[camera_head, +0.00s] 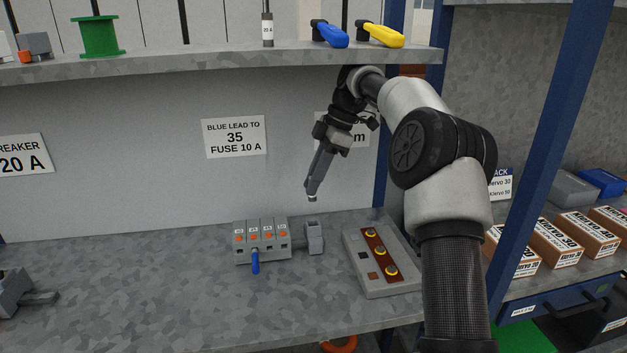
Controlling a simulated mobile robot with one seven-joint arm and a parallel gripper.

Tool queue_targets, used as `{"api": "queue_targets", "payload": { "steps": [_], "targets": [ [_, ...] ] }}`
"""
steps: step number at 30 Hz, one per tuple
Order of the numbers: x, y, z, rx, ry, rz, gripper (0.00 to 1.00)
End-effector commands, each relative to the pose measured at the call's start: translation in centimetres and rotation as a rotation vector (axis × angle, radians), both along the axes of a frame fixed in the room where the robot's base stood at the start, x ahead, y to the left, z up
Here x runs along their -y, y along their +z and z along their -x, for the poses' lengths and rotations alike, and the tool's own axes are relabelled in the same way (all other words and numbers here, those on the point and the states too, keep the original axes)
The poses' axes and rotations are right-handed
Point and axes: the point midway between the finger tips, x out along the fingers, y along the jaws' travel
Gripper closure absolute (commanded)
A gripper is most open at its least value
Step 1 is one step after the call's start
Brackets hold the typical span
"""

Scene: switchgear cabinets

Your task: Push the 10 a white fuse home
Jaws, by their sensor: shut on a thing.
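My gripper (313,192) points down above the grey bench, shut on a small fuse (312,198). Only a pale tip of the fuse shows below the jaws, and its marking cannot be read. A grey upright fuse holder (314,239) stands almost straight below my gripper, with a clear gap between. Its slot is too small to make out. It sits just right of the grey terminal block (262,239), which has several orange dots and a blue lead (255,262) at its front.
A grey box with yellow-ringed buttons (381,262) stands to the right. A shelf above holds a fuse marked 20 A (267,29), a green spool (99,36), a blue tool (330,35) and a yellow tool (380,36). A blue post (542,170) stands right of my arm. The front bench is clear.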

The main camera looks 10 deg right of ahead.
Motion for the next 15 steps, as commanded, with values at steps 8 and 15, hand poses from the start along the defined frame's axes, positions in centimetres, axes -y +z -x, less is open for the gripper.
{"api": "queue_targets", "payload": {
  "steps": [8,15],
  "targets": [
    [0.1,-0.5,0.0,-0.002,0.005,-0.005,1.0],
    [0.1,-2.8,0.0,-0.001,0.005,-0.004,1.0]
  ]
}}
